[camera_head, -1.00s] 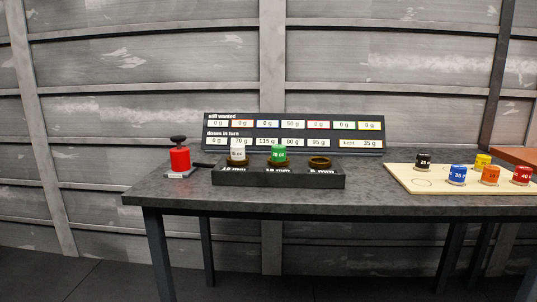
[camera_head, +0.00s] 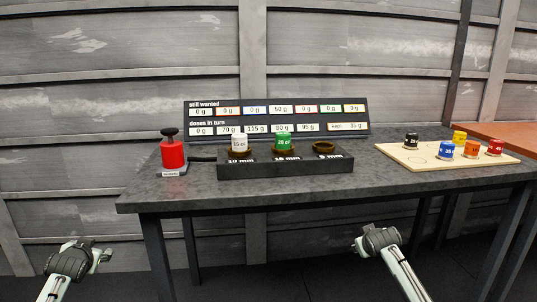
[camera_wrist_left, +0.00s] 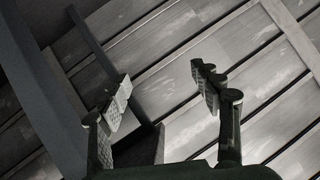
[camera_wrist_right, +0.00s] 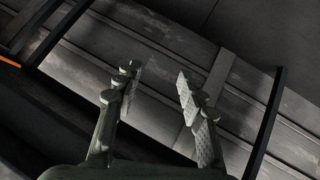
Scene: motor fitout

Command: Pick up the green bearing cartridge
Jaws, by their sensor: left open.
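The green bearing cartridge (camera_head: 283,141) stands upright in the middle socket of the dark rack (camera_head: 285,163), marked 10 mm or similar. A white cartridge (camera_head: 239,142) stands in the left socket, and the right socket (camera_head: 323,147) is empty. My left gripper (camera_head: 104,254) is low in front of the table's left end, well away from the cartridge. It is open and empty in the left wrist view (camera_wrist_left: 165,82). My right gripper (camera_head: 358,246) is low in front of the table, below its edge. It is open and empty in the right wrist view (camera_wrist_right: 158,78).
A red pump-like item (camera_head: 172,154) stands at the table's left end. A sign board (camera_head: 276,117) stands behind the rack. A pale board (camera_head: 400,157) with several coloured cartridges lies at the right. The tabletop (camera_head: 240,187) in front of the rack is clear.

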